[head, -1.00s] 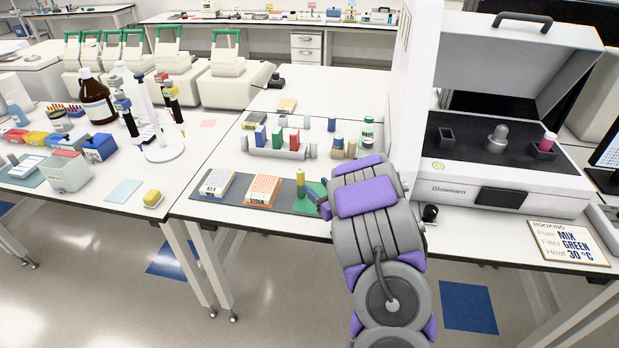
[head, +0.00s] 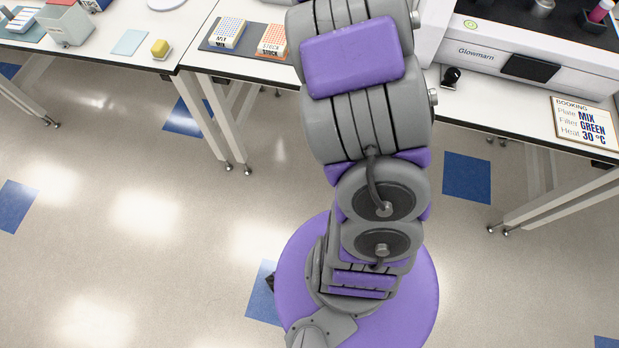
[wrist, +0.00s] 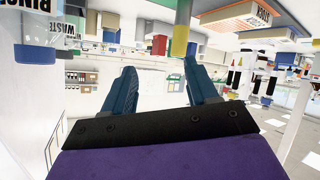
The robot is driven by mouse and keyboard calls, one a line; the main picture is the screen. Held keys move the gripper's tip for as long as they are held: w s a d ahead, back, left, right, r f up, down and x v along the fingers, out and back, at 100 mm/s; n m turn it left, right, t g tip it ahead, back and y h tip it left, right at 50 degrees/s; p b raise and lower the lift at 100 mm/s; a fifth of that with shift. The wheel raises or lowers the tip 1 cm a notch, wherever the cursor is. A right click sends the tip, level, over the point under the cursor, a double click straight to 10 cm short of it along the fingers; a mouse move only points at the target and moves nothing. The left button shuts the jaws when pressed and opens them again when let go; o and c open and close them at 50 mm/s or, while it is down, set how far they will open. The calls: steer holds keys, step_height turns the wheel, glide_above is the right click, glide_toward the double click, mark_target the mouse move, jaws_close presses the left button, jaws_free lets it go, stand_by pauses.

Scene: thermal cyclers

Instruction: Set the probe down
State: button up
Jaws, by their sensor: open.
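In the wrist view, which looks upside down, my gripper (wrist: 160,66) has its two blue fingers spread with a clear gap and nothing gripped between them. A slim green-grey upright piece with a yellow end (wrist: 180,30), which may be the probe, is at the top edge, just beyond the right finger. I cannot tell from this picture what it rests on. In the head view my arm covers that part of the bench, and my gripper is out of sight.
A dark mat (head: 247,51) holds a MIX rack (head: 227,32) and a STOCK rack (head: 273,40). The Glowmarn instrument (head: 475,55) and a booking card (head: 584,124) are at right. Open floor lies before the benches.

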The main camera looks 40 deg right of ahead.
steer(key=s+a+r+g+y, duration=0.1)
steer(key=s+a+g, duration=0.3)
steer(key=s+a, duration=0.7)
steer(key=s+a+r+n+g+y, duration=0.1)
steer(key=s+a+r+g+y, duration=0.1)
steer(key=s+a, duration=0.9)
steer(key=s+a+r+g+y, duration=0.2)
steer(key=s+a+g, duration=0.5)
steer(key=s+a, duration=0.4)
steer(key=shift+s+a+r+n, duration=0.25)
steer(key=shift+s+r, duration=0.25)
steer(key=shift+r, duration=0.35)
steer(key=shift+d, duration=0.1)
